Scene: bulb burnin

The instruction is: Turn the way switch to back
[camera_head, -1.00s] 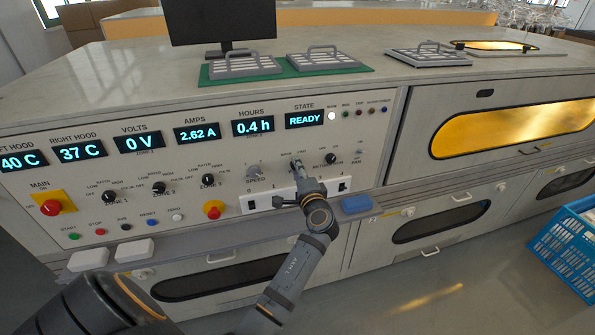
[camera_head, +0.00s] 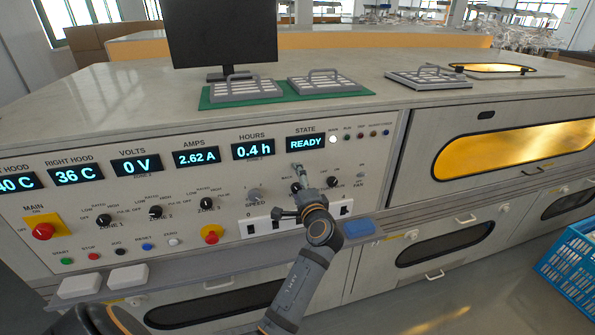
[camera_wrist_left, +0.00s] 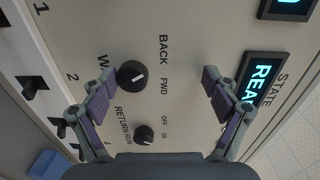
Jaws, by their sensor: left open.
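The way switch (camera_wrist_left: 132,75) is a round black knob with a white pointer line, on the panel in the left wrist view. The words BACK and FWD stand beside it; which one the pointer meets is hard to tell. In the head view the way switch (camera_head: 296,188) is partly hidden by my gripper. My left gripper (camera_head: 299,173) is in front of the panel just below the READY display. In the wrist view its spread fingers (camera_wrist_left: 160,90) are open and empty, with the knob between them nearer the left finger. My right gripper is not in view.
A second black knob (camera_wrist_left: 144,134), labelled RETURN RUN with OFF and ON, sits close to the way switch. The speed knob (camera_head: 254,195) is left of it. A monitor (camera_head: 222,35) stands on top.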

